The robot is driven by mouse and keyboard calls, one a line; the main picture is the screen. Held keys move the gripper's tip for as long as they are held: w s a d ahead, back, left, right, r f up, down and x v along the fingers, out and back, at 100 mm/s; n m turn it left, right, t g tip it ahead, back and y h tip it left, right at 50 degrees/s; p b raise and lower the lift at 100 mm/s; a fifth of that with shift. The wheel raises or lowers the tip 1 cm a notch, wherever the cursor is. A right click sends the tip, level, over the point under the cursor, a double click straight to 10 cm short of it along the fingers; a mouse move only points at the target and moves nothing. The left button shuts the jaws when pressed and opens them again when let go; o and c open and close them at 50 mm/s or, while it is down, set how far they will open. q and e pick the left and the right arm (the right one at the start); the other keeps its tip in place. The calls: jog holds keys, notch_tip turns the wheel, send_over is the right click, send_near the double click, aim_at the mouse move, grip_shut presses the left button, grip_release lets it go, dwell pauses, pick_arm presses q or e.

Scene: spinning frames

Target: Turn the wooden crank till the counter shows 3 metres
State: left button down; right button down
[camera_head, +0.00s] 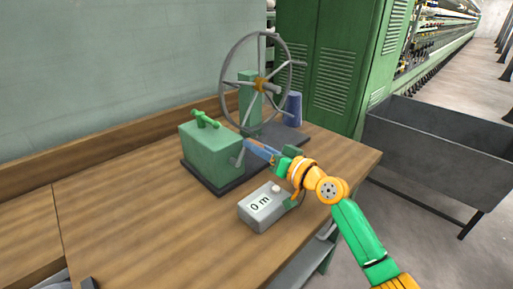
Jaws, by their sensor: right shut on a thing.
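The counter (258,212) is a small grey box on the table, and its face reads 0 m. A green machine box (208,153) stands behind it on a dark base. A thin crank arm (240,156) shows at the box's right side. My right gripper (259,148), with blue fingers, is at the end of that arm and shut on the wooden crank's handle. My left gripper is not in view.
A large spoked wheel (227,96) stands behind the green box, with a blue cone (293,108) to its right. Green cabinets (335,60) are at the back. A dark metal bin (440,140) stands right of the table.

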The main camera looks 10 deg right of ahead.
jog(key=c, duration=0.7)
grip_release()
jog(key=shift+a+f, duration=0.1)
